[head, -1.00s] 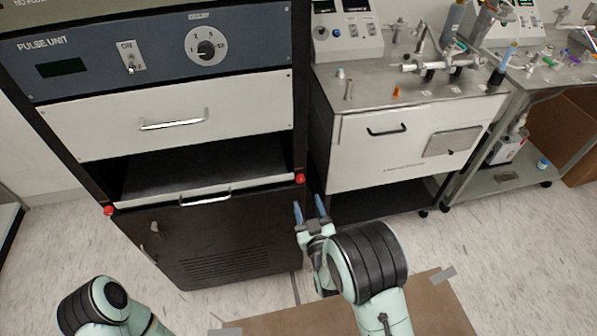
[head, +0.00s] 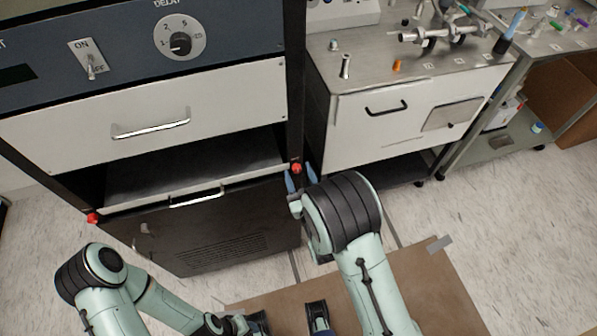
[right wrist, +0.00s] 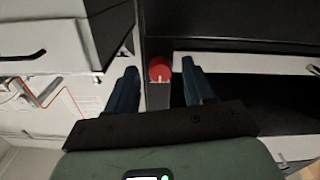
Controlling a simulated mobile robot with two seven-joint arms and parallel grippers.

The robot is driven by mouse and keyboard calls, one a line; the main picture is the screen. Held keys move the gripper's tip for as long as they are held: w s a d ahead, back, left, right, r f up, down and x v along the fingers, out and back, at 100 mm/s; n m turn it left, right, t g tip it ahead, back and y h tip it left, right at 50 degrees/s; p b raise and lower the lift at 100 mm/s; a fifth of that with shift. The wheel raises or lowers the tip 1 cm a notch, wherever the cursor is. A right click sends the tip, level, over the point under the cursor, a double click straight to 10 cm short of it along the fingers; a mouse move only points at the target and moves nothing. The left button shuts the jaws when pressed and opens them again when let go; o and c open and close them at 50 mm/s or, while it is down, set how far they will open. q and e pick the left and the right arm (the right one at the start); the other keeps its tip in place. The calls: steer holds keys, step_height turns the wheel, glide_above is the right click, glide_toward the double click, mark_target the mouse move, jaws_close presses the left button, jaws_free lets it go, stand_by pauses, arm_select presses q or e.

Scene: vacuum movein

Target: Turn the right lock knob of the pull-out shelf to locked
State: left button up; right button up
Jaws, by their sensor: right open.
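The right lock knob (head: 296,168) is a small red knob on the cabinet's right post, at the right end of the pull-out shelf (head: 150,205). My right gripper (head: 300,180) is open, its fingertips just at the knob. In the right wrist view the red knob (right wrist: 160,68) shows between the two separated fingers of the right gripper (right wrist: 159,76), with gaps on both sides. A faint pale mark shows low on the knob; its setting cannot be told. My left gripper (head: 288,318) is low at the bottom edge, fingers apart and empty.
The left red knob (head: 93,218) is at the shelf's other end. A white drawer (head: 230,105) is above the shelf and a dark door (head: 230,235) below. A steel cart (head: 345,120) stands close on the right.

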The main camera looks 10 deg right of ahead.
jaws_close()
steer(key=shift+n, duration=0.4)
steer(key=n, duration=0.7)
steer(key=shift+r, duration=0.1)
steer(key=n, duration=0.5)
steer(key=shift+p, duration=0.3)
steer(key=n+p, duration=0.1)
steer(key=n, duration=0.4)
